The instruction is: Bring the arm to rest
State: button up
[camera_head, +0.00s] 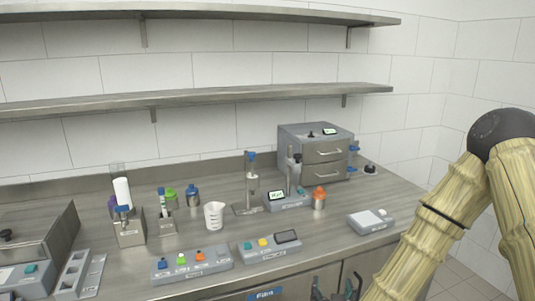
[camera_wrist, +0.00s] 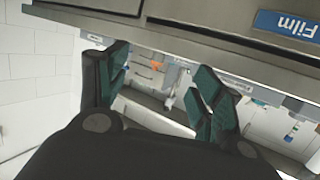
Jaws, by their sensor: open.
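My gripper (camera_head: 336,288) shows at the bottom edge of the head view, in front of the counter's front edge. In the wrist view its two dark fingers with green pads (camera_wrist: 157,88) stand apart with nothing between them. My arm, in a pale yellowish cover, fills the right side of the head view, bent at a dark joint. The rest of the gripper is cut off by the lower picture edge.
The steel counter (camera_head: 330,220) holds a drawer box (camera_head: 318,155), a white beaker (camera_head: 214,215), button panels (camera_head: 192,265), bottles and stands. A blue "Film" label (camera_wrist: 287,25) marks the cabinet front close to my gripper. Floor shows at the lower right.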

jog(key=s+f+n+g+y, duration=0.1)
jog(key=s+f+g, duration=0.2)
jog(key=s+f, duration=0.5)
jog(key=s+f+n+g+y, duration=0.15)
jog(key=s+f+g, duration=0.3)
jog(key=f, duration=0.75)
jog(key=s+d+f+g, duration=0.1)
jog(key=s+f+g, duration=0.1)
jog(key=s, duration=0.5)
jog(key=s+d+f+g, duration=0.2)
jog(key=s+f, duration=0.3)
jog(key=s, duration=0.1)
jog(key=s+d+f+m+g, duration=0.1)
jog(key=s+f+g, duration=0.2)
jog(key=s, duration=0.4)
jog(key=shift+s+d+f+p, duration=0.25)
jog(key=shift+s+d+p, duration=0.05)
jog(key=shift+d+p, duration=0.15)
